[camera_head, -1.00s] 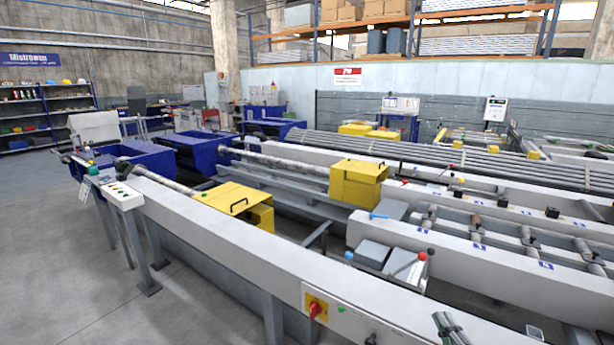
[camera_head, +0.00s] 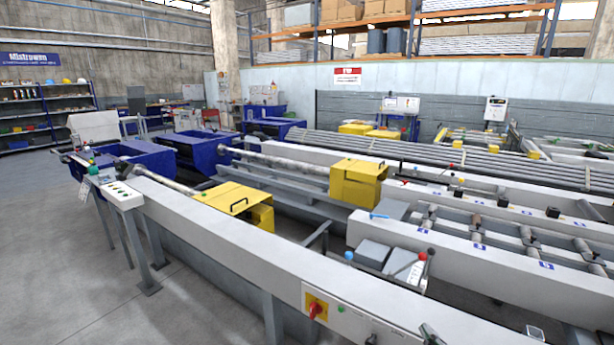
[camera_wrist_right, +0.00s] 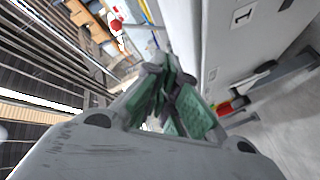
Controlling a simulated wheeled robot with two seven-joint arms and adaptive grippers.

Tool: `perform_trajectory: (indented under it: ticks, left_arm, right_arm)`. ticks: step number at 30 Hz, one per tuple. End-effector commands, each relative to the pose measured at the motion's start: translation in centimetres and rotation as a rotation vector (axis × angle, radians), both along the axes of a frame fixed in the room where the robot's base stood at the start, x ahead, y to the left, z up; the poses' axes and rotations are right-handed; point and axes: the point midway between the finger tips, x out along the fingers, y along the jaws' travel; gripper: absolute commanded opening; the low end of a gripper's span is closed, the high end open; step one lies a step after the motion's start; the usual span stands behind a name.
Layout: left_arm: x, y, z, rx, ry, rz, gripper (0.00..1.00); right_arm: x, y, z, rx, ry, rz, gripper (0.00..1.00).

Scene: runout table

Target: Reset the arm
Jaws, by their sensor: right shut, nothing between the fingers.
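My right gripper shows in the wrist view (camera_wrist_right: 172,100), with its green-padded fingers together and nothing between them. My left gripper is not in the head view.
A red and yellow switch (camera_head: 316,307) sits on the table's front face. Yellow guards (camera_head: 357,183) and levers with red and blue knobs (camera_head: 420,257) stand along the machine. A button box (camera_head: 122,195) is at the left. Open floor (camera_head: 60,270) lies at front left.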

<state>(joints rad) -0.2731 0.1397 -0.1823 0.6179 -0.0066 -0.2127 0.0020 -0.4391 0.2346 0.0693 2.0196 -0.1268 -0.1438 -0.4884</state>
Motion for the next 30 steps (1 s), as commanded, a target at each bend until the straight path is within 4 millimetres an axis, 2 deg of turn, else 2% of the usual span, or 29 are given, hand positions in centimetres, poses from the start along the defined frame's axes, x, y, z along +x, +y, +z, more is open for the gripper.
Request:
perform_trajectory:
  ticks: [8,16,23,30]
  left_arm:
    - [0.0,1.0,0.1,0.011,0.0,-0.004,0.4]
    - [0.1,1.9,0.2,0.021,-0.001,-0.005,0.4]
    - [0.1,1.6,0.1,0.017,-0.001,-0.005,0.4]
    - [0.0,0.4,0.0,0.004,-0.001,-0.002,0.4]
  right_arm:
    - [-1.8,1.7,-2.0,0.132,0.189,-0.062,0.0]
    - [-4.5,3.6,-3.8,0.251,0.373,-0.129,0.0]
    - [-7.5,5.3,-5.0,0.344,0.531,-0.19,0.0]
    - [-11.1,7.1,-5.7,0.432,0.697,-0.257,0.0]
